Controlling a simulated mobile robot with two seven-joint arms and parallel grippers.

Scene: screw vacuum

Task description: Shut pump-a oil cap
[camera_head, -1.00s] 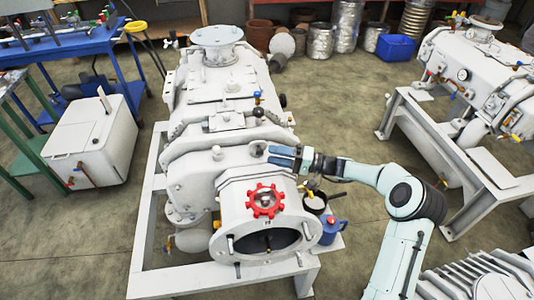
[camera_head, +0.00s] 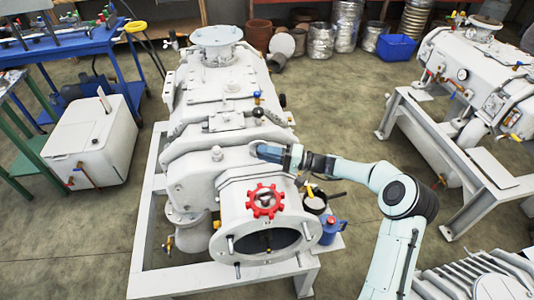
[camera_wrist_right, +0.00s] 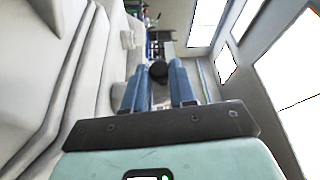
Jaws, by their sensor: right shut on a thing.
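Pump-a (camera_head: 215,105) is the large white pump in the middle of the head view. Its pale oil cap (camera_head: 255,147) sits on top near the front and is mostly hidden by my right gripper (camera_head: 262,151). That gripper reaches in from the right, with its blue fingers closed around the cap. In the wrist view the two fingers of the right gripper (camera_wrist_right: 159,72) stand apart, and the cap between them is hard to make out. My left gripper is out of view.
A red handwheel (camera_head: 265,201) is on the pump's front, below the gripper. A black ball knob (camera_head: 259,112) stands behind the cap. A small white knob (camera_head: 217,153) is left of it. A blue can (camera_head: 329,229) stands at the pump's right.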

